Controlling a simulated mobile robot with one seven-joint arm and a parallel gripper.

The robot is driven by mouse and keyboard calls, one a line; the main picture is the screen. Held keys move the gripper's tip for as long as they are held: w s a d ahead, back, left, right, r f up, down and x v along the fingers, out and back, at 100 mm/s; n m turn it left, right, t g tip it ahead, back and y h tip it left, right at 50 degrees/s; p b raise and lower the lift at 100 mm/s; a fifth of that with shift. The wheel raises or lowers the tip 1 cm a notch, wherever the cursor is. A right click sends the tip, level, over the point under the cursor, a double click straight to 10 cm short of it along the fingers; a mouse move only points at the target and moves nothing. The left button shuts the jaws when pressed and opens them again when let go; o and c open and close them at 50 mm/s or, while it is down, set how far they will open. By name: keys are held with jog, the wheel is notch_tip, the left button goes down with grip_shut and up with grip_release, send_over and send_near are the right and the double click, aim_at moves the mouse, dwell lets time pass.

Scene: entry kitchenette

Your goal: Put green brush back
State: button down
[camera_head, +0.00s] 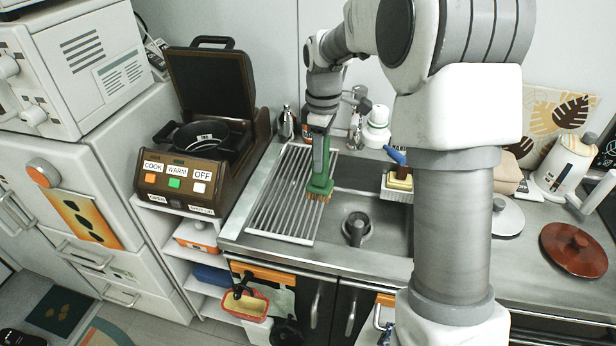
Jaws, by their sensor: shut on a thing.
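The green brush (321,186) has brown bristles at its lower end and hangs upright, bristles down. My gripper (320,126) is above it, shut on the upper part of its handle. The brush is over the right part of the slatted drying rack (279,200), near the sink's left edge. I cannot tell whether the bristles touch the rack. A white caddy (397,190) at the sink's back right holds a yellow sponge (400,179) and a blue-handled item (395,155). My arm hides part of the counter to the right of it.
The sink (378,236) holds a dark round drain piece (357,228). A faucet (357,120) and a white dispenser (377,127) stand behind it. A brown cooker (208,125) with a raised lid is at the left. A brown-red lid (573,248) lies at the right.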

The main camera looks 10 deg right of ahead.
jog(key=w+a+f, duration=0.4)
jog(key=a+f, duration=0.5)
jog(key=shift+f+p, duration=0.25)
jog(key=shift+p, duration=0.2)
jog(key=shift+f, duration=0.15)
jog(key=shift+c, duration=2.2)
grip_release()
jog(key=shift+a+f, duration=0.1)
jog(key=shift+f, duration=0.05)
